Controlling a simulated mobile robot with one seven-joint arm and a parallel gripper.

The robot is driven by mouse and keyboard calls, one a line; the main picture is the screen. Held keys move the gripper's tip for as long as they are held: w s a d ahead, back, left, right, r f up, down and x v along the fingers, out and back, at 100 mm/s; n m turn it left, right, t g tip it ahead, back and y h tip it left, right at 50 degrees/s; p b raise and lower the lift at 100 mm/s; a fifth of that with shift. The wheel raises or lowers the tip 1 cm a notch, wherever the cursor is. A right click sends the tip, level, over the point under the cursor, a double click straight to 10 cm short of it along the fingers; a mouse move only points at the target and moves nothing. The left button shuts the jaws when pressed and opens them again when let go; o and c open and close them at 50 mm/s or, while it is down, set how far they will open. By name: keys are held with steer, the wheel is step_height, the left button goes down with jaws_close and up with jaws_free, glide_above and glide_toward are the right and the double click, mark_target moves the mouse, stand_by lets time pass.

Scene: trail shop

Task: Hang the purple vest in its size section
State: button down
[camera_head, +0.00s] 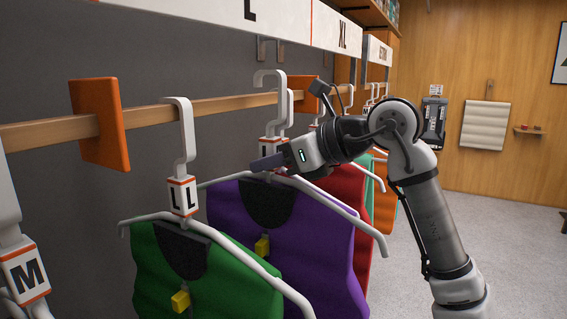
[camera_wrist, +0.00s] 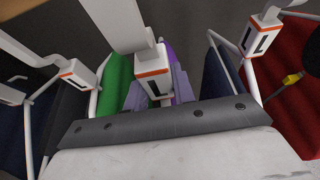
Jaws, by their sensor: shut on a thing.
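The purple vest (camera_head: 315,225) hangs from a white hanger in the middle of the head view, just right of a green vest (camera_head: 205,275). My gripper (camera_head: 268,163) is shut on the purple vest's hanger near its neck. In the wrist view, my gripper (camera_wrist: 158,92) is around a size block (camera_wrist: 152,72) marked L. The hanger's hook (camera_head: 270,76) rises above the wooden rail (camera_head: 225,104); whether it touches the rail cannot be told. An L sign (camera_head: 250,12) is overhead, between two orange dividers (camera_head: 98,122) (camera_head: 308,92).
The green vest's hanger, tagged L, is close on the left. A red vest (camera_head: 347,180) and an orange one (camera_head: 384,215) hang behind on the right. An M tag (camera_head: 25,272) stands at the near left. The floor at right is clear.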

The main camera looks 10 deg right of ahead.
mark_target(245, 189)
steer(key=shift+w+a, duration=0.25)
steer(key=shift+a, duration=0.1)
stand_by(0.3)
steer(key=shift+w+a+r, duration=0.1)
steer(key=shift+w+a, duration=0.65)
steer(key=shift+a, duration=0.3)
steer(key=shift+w+a, duration=0.75)
steer(key=shift+a, duration=0.25)
steer(key=shift+f+b, duration=1.05)
steer(key=shift+f, duration=0.35)
steer(key=shift+f+b, duration=0.3)
steer(key=c, duration=1.1)
jaws_free()
